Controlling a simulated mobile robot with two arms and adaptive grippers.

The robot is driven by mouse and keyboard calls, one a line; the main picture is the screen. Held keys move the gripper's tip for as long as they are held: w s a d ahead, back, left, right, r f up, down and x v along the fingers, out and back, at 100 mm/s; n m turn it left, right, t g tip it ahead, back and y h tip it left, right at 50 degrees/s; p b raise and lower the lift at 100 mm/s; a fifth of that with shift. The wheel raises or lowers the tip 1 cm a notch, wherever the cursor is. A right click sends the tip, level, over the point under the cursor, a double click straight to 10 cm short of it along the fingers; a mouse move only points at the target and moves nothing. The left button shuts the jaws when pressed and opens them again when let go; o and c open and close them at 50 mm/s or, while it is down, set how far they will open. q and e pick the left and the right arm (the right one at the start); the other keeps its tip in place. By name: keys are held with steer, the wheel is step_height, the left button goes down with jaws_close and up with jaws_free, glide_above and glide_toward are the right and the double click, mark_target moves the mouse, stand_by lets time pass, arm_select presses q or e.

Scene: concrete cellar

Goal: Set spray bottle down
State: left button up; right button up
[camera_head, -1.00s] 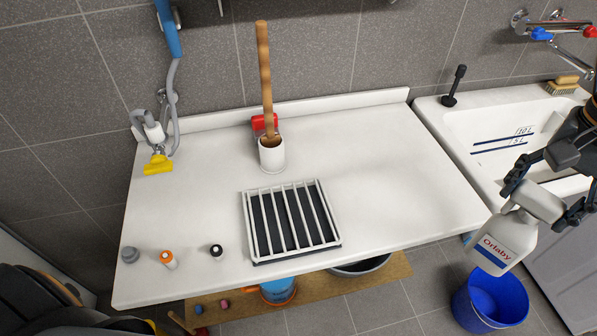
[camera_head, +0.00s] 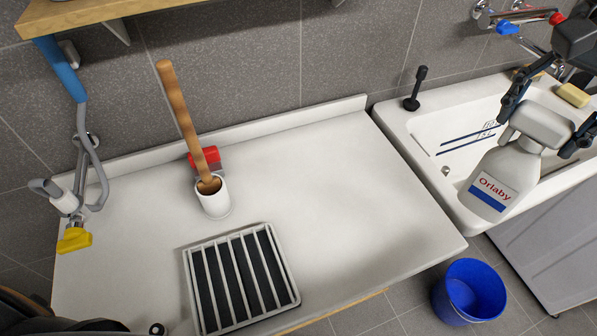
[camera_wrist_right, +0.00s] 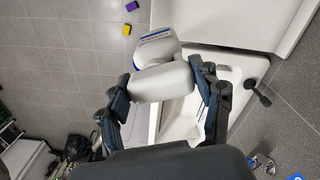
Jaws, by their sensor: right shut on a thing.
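The white spray bottle (camera_head: 499,182) with an "Orlaby" label hangs nearly upright, slightly tilted, in front of the sink at the right. My right gripper (camera_head: 547,124) is shut on its head, with one finger on each side. In the right wrist view the bottle's head (camera_wrist_right: 162,82) sits between the two fingers of the gripper (camera_wrist_right: 165,88). The bottle is clear of the counter (camera_head: 340,190) and held above floor and sink-edge level. My left gripper does not show.
A white rack (camera_head: 187,290) lies on the counter's front. A white holder with a wooden handle (camera_head: 213,201) stands behind it. The counter's right part is bare. A blue bucket (camera_head: 470,290) stands on the floor. The white sink (camera_head: 437,140) is at the right.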

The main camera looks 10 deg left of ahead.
steer(key=shift+s+r, duration=0.1)
steer(key=shift+s, duration=0.3)
steer(key=shift+w+a+f, duration=0.1)
steer(key=shift+a+f, duration=0.1)
steer(key=shift+a, duration=0.25)
steer(key=shift+w+a+f, duration=0.1)
steer(key=shift+a+f, duration=0.05)
steer(key=shift+a, duration=0.25)
arm_select(q)
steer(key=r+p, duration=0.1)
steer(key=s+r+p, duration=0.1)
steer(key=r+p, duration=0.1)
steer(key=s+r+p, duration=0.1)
steer(key=p, duration=0.1)
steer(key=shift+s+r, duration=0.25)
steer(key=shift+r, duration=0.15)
arm_select(e)
steer(key=w+a+f, duration=0.5)
steer(key=a+f, duration=0.6)
steer(key=f, duration=0.1)
steer(key=shift+w+f, duration=0.15)
steer(key=shift+w, duration=0.05)
